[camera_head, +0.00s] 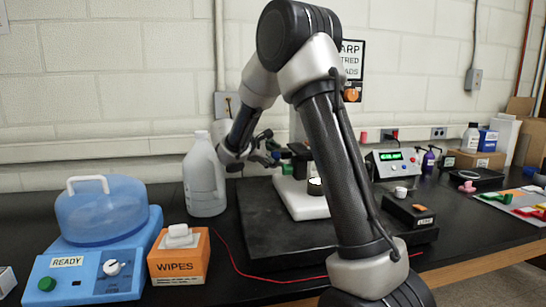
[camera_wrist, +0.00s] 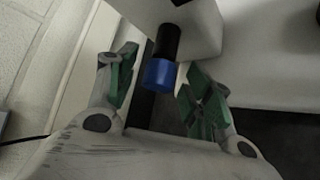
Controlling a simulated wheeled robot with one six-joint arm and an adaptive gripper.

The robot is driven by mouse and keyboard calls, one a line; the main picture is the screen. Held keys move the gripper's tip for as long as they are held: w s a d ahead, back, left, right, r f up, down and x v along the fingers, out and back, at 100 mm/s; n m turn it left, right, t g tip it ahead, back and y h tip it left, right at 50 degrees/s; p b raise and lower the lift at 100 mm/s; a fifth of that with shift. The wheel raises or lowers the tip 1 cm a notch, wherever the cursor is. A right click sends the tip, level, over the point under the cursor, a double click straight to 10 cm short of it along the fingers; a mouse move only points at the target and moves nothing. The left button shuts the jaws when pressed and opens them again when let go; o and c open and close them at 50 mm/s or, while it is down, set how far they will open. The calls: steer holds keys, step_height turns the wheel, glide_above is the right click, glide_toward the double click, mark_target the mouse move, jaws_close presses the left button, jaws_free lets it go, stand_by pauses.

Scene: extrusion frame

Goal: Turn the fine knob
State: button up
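A white microscope (camera_head: 303,203) stands on a dark slab, its upper part mostly hidden behind my arm. In the wrist view, a blue knob (camera_wrist: 159,75) with a black inner part (camera_wrist: 167,41) sticks out from the side of the white microscope body (camera_wrist: 200,25). I take the blue end to be the fine knob. My gripper (camera_wrist: 156,70) is open, with one green-padded finger on each side of the blue knob. Gaps show between the pads and the knob. In the head view, my gripper (camera_head: 274,152) is at the microscope's left side, small and partly hidden.
A white jug (camera_head: 204,178) stands close left of my gripper. Left of it are an orange wipes box (camera_head: 178,258) and a blue centrifuge (camera_head: 100,215). A display box (camera_head: 394,162) and a black case (camera_head: 408,211) are to the right. A red wire crosses the bench front.

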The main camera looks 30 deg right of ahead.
steer(key=v, duration=1.2)
stand_by(0.8)
